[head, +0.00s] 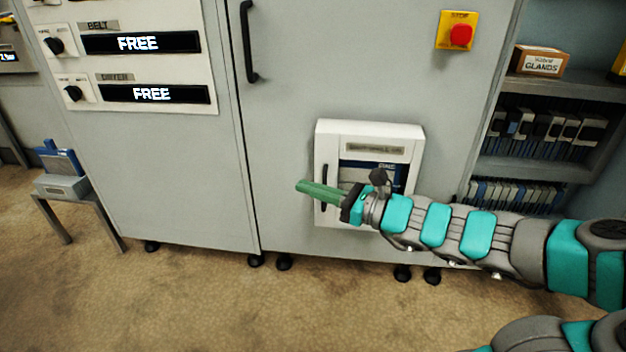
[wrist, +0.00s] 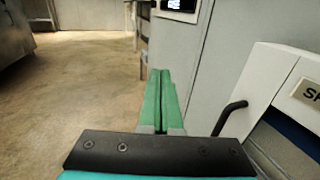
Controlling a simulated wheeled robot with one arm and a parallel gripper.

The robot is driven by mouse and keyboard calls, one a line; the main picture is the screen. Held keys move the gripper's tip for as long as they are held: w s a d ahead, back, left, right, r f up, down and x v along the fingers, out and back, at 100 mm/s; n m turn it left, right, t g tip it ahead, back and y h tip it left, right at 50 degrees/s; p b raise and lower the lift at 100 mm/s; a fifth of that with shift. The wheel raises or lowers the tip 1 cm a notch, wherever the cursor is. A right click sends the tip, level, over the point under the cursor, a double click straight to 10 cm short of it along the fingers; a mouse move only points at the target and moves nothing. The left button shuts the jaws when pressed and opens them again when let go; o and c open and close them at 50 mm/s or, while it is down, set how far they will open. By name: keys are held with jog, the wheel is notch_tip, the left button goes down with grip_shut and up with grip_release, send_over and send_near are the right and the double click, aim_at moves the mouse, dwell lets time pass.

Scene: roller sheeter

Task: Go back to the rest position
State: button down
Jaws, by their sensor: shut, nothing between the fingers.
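My gripper (head: 300,186) has long green fingers and points left in the head view, in front of the white box on the grey cabinet. In the wrist view the two green fingers (wrist: 160,74) lie side by side, shut, with nothing between them. The white box (head: 369,131) has a dark handle on its left and a label on its front. My fingers overlap its left part in the head view. In the wrist view the box (wrist: 262,75) and its handle (wrist: 230,116) are to the right of my fingers, apart from them.
Shelves with a GLANDS box (head: 537,62) are at right. A small stand (head: 78,199) is at left. Open floor (head: 190,300) lies in front.

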jog(key=s+a+f+n+g+h, duration=0.25)
jog(key=s+a+n+g, duration=0.2)
jog(key=s+n, duration=0.45)
jog(key=s+a+f+n+g+h, duration=0.25)
jog(key=s+n+g, duration=0.35)
jog(key=s, duration=0.6)
jog(key=s+d+n+h+p, duration=0.1)
jog(key=s+d+n+h, duration=0.3)
jog(key=d, duration=0.5)
jog(key=s+d+f+n+h+p, duration=0.1)
jog(key=s+d+n+h+p, duration=0.1)
jog(key=s+d+n+h, duration=0.3)
jog(key=s+d+g+h, duration=0.1)
jog(key=s+d, duration=0.1)
jog(key=d, duration=0.2)
jog(key=shift+s+p, duration=0.25)
jog(key=shift+p, duration=0.05)
jog(key=c, duration=1.6)
grip_release()
jog(key=shift+f, duration=0.1)
